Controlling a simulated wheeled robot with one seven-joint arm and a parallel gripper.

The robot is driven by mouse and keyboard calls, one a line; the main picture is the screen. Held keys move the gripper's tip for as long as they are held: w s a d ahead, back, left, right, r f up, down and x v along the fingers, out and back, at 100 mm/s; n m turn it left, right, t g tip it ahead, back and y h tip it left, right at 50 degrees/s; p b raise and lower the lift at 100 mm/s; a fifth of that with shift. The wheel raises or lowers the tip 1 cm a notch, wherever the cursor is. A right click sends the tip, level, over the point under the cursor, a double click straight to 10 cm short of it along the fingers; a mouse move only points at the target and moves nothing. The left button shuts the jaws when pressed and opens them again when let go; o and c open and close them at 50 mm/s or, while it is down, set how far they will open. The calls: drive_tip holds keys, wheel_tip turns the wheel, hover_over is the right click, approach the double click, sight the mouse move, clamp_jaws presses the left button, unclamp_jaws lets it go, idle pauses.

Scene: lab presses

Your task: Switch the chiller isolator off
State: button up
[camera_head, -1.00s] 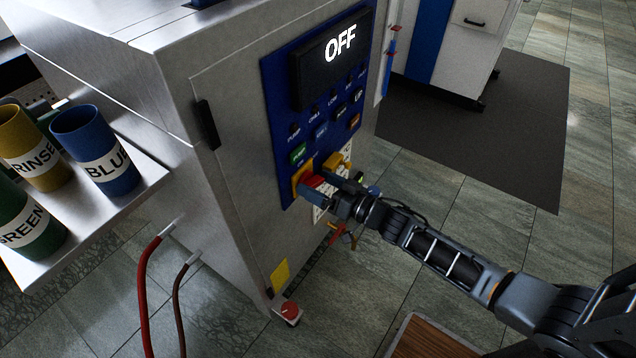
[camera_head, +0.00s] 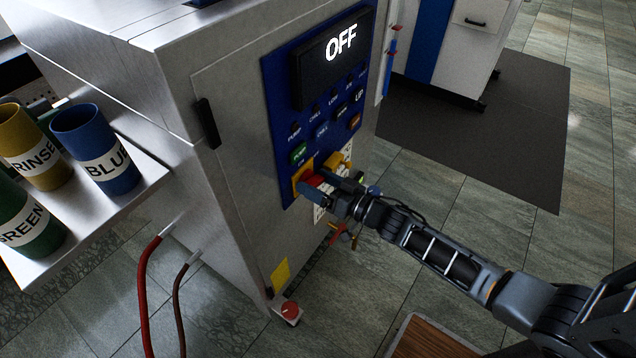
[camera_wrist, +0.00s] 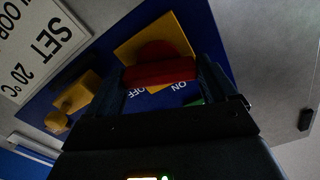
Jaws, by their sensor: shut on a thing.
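The chiller isolator is a red rotary handle (camera_wrist: 160,72) on a yellow plate (camera_wrist: 135,45), low on the cabinet's blue panel. In the wrist view the red bar lies between my fingers, with the words ON and OFF printed on the panel beside it. My gripper (camera_head: 312,188) is shut on the red handle, which also shows in the head view (camera_head: 313,178). The fingers hide the handle's ends and part of the plate. The display (camera_head: 341,42) at the panel's top reads OFF.
A second yellow fitting (camera_wrist: 75,98) sits close beside the handle, next to a white label reading SET 20 °C (camera_wrist: 40,50). Red and brown hoses (camera_head: 146,285) leave the cabinet's side. Blue, yellow and green cups stand on a shelf (camera_head: 150,172) at left.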

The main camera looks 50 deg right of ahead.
drive_tip(key=shift+f+n+b, duration=0.1)
drive_tip(key=shift+n+b, duration=0.4)
drive_tip(key=shift+n, duration=0.5)
drive_tip(key=shift+n+b, duration=0.4)
drive_tip(key=shift+n, duration=0.9)
drive_tip(key=o, duration=0.8)
drive_tip(key=shift+o, duration=0.2)
drive_tip(key=s, duration=0.7)
drive_tip(key=shift+s, duration=0.4)
drive_tip(key=shift+r, duration=0.2)
